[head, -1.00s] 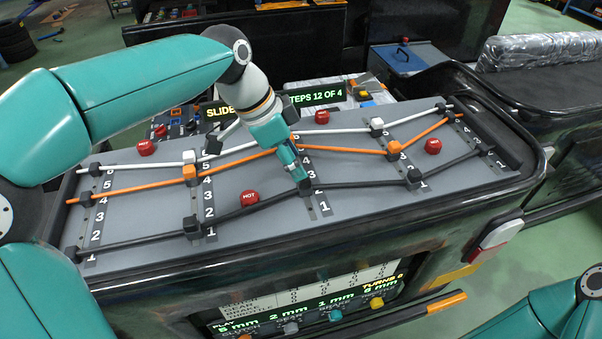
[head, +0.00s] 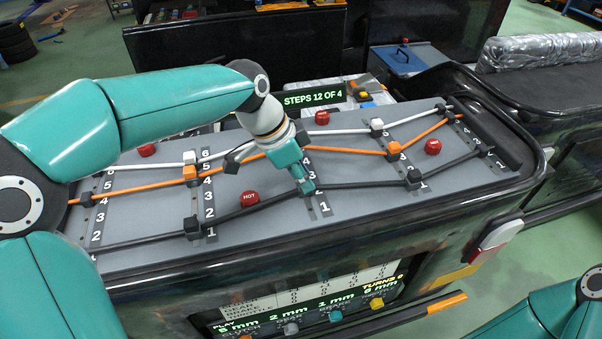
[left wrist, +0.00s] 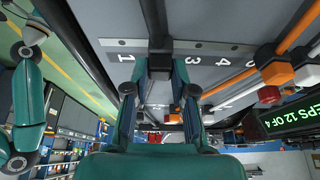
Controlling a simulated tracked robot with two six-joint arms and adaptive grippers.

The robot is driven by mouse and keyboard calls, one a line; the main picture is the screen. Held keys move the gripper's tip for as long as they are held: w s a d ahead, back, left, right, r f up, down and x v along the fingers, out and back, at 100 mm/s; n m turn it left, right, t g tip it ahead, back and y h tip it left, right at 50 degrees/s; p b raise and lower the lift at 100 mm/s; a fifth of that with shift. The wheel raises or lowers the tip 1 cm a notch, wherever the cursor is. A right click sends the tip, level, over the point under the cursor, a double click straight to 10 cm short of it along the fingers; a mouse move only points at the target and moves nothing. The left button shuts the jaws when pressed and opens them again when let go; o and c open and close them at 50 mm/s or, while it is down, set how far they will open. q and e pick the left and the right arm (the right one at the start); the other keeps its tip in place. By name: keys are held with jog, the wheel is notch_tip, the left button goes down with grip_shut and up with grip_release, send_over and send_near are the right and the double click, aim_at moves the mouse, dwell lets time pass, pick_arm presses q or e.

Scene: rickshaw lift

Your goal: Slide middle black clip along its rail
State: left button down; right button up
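The middle black clip (left wrist: 160,45) sits on the black rod (head: 258,205) at the middle numbered rail (head: 323,209). In the head view my left gripper (head: 307,188) covers it, pointing down at the clip from above. In the left wrist view the two fingers (left wrist: 160,70) stand apart, one on each side, with the clip at or just beyond the fingertips between them. I cannot tell whether they touch it. My right gripper is out of view; only part of my right arm shows at the bottom right.
Other black clips sit on the left rail (head: 192,225) and right rail (head: 413,176). An orange rod (head: 340,150) and a white rod (head: 338,131) cross the panel. A red HOT knob (head: 249,198) stands left of the gripper, another (head: 433,146) at the right.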

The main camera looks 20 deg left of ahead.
aim_at(320, 210)
pick_arm(q)
jog(key=s+d+b, duration=0.1)
jog(key=s, duration=0.1)
jog(key=s+d+b, duration=0.1)
jog(key=s, duration=0.1)
jog(key=shift+d, duration=0.4)
jog(key=c, duration=1)
grip_release()
jog(key=shift+s, duration=0.15)
jog(key=shift+o, duration=0.2)
